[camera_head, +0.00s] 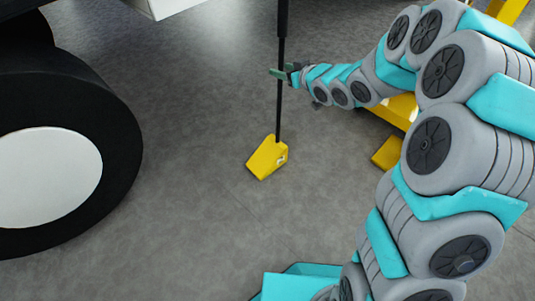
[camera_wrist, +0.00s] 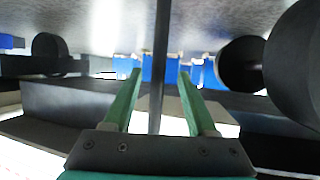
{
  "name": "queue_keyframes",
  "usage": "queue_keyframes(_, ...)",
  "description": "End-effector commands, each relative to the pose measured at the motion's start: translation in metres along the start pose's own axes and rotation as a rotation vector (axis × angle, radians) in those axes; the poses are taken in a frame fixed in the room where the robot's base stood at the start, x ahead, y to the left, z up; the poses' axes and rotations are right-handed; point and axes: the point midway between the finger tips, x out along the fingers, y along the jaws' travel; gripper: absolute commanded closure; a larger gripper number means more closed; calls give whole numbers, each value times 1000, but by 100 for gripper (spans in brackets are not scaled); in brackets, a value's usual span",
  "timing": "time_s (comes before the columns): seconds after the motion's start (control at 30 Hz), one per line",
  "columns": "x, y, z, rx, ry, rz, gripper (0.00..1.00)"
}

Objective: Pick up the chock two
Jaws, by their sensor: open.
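A yellow wedge chock (camera_head: 267,158) stands on the grey floor in the middle of the head view. A long thin black handle (camera_head: 281,100) rises upright from it, with a thicker grip at the top edge. My gripper (camera_head: 278,73) is at the upper part of this handle, well above the wedge. In the wrist view my gripper (camera_wrist: 159,74) is open, with green fingers on either side of the black handle (camera_wrist: 160,50). The handle passes between them, with a gap visible on both sides. The wedge is not seen in the wrist view. No label tells which chock this is.
A large black wheel with a white hub (camera_head: 48,177) stands at the left, under a vehicle body. A yellow frame (camera_head: 400,106) and a yellow block (camera_head: 387,153) are at the right, partly behind my arm. The floor around the chock is clear.

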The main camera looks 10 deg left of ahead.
Motion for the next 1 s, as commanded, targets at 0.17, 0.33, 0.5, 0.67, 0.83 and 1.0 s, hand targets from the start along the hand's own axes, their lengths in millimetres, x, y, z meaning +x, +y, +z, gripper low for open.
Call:
queue_keyframes(0.17, 21, 1, 0, 0, -3, -1, 43)
queue_keyframes(0.33, 44, 2, -2, 0, 0, 0, 43)
queue_keyframes(0.5, 48, 2, -3, 1, -1, 0, 43)
queue_keyframes(0.67, 48, 2, -3, 0, -1, 0, 48)
queue_keyframes(0.83, 48, 2, -2, 0, -2, 0, 68)
queue_keyframes(1.0, 48, 2, -2, 0, -2, 0, 87)
